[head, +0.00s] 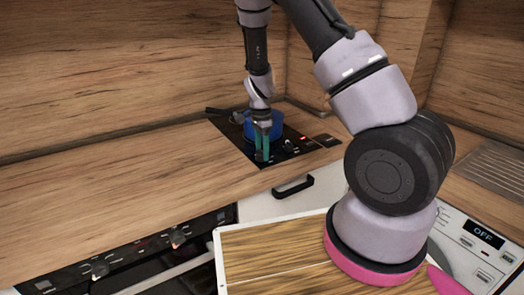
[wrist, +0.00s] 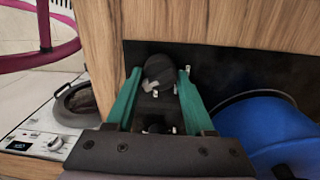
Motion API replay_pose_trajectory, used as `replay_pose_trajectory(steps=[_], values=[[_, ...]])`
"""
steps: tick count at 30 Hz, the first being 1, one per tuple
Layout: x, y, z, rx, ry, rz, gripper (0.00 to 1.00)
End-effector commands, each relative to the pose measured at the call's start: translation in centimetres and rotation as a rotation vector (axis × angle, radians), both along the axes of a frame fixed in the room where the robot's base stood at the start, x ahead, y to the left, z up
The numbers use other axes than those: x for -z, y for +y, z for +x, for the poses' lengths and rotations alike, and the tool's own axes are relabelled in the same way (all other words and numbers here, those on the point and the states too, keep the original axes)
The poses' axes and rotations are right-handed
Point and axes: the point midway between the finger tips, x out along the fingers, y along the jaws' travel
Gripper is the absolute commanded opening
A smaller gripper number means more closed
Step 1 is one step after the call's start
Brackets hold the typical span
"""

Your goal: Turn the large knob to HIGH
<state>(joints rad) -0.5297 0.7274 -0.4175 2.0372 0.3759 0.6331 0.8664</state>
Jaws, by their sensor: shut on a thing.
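The large knob (wrist: 159,68) is a dark round knob with a pale mark, seen in the wrist view on the black hob panel (wrist: 225,68). My gripper (wrist: 159,76) has teal fingers, one on each side of this knob, and is shut on it. In the head view my gripper (head: 262,153) points down at the front of the hob panel (head: 232,129), and its fingers hide the knob. The knob's setting and the HIGH label cannot be read in either view.
A blue pot (head: 249,128) stands on the hob just behind my gripper; it also shows in the wrist view (wrist: 272,132). The wooden counter (head: 120,175) to the left is clear.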

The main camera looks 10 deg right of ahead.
Motion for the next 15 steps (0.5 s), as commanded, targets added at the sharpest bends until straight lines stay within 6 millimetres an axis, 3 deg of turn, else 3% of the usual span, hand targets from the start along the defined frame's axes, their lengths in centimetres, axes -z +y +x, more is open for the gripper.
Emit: replay_pose_trajectory(steps=[15], values=[[-0.04,0.05,0.05,0.032,-0.002,0.001,0.0]])
